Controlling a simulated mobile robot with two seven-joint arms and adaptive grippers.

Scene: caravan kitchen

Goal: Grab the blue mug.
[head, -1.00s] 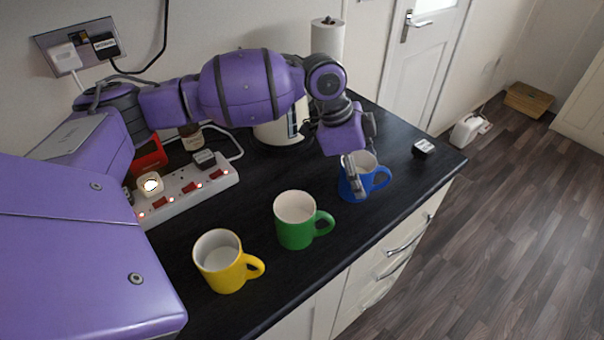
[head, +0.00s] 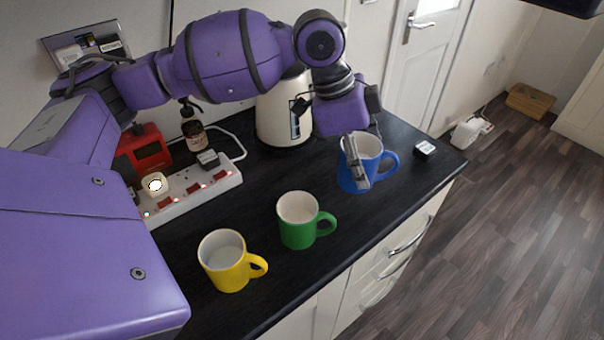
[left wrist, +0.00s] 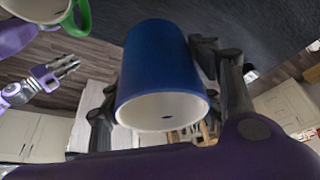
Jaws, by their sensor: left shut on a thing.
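The blue mug (head: 350,180) is held by my left gripper (head: 355,160) at the right part of the dark counter, slightly above the top. Its handle points right and its opening faces up. In the left wrist view the blue mug (left wrist: 158,65) fills the middle, with my left gripper's dark fingers (left wrist: 165,85) on both sides of it. My right gripper (left wrist: 62,72) shows small at the left of the left wrist view, away from the mug; its opening is unclear.
A green mug (head: 297,232) and a yellow mug (head: 222,270) stand nearer on the counter (head: 265,190). Behind are a cream kettle (head: 272,120), a jar (head: 194,136), a red device (head: 150,152) and a white power strip (head: 205,189). A small black-and-white block (head: 424,148) lies at right.

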